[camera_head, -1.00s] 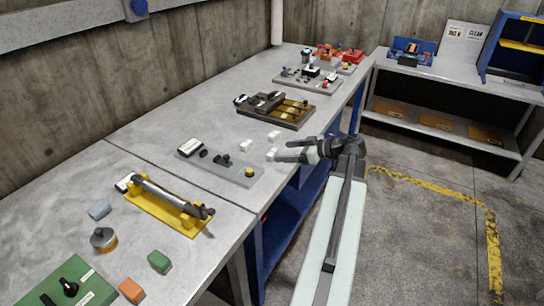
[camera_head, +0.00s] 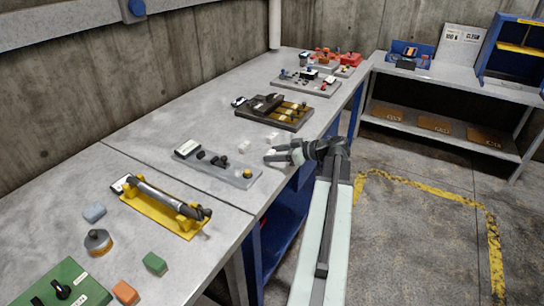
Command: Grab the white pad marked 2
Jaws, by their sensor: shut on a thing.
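My gripper (camera_head: 271,154) is at the front edge of the grey workbench (camera_head: 135,146), shut on a small white pad that shows only as a pale bit between the fingertips. A second white pad (camera_head: 244,147) lies on the bench to the left of the gripper, by the grey plate. A third white pad (camera_head: 272,138) lies just behind the gripper. Both are apart from the fingers. The numbers on the pads are too small to read.
A grey plate with knobs (camera_head: 218,168) lies close left of the gripper. A dark fixture with yellow bars (camera_head: 274,112) stands behind. A yellow fixture with a grey bar (camera_head: 160,207) is nearer. The floor on the right is clear.

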